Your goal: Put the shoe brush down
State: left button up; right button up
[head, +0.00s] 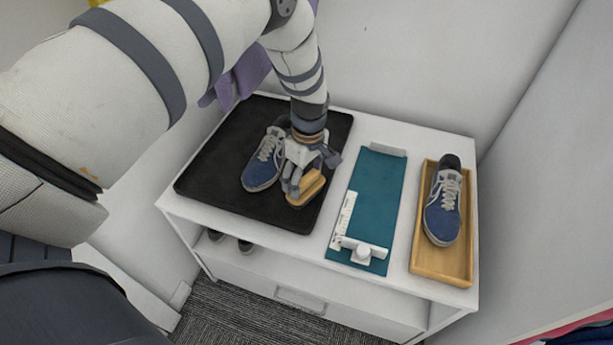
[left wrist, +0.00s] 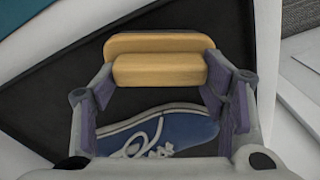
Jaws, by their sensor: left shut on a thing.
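My left gripper (head: 302,188) is shut on the shoe brush (head: 310,187), which has a tan wooden body. The brush is over the right front part of the black mat (head: 225,160); I cannot tell whether it touches the mat. In the left wrist view the brush (left wrist: 160,62) lies between the two fingers (left wrist: 160,85). A blue shoe (head: 261,170) with white laces stands on the mat just left of the gripper, partly hidden by it. The shoe also shows below the brush in the left wrist view (left wrist: 170,132). My right gripper is not in view.
A teal board (head: 372,190) with a white ruler and a white fitting lies right of the mat. A wooden tray (head: 457,265) at the far right holds another blue shoe (head: 442,212). All stand on a white cabinet (head: 320,258). White walls close in behind and right.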

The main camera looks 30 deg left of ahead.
pick_arm(q)
jog(key=shift+f, duration=0.4)
jog(key=shift+r, duration=0.1)
jog(key=shift+f, duration=0.2)
jog(key=o, duration=1.5)
jog(key=shift+o, duration=0.2)
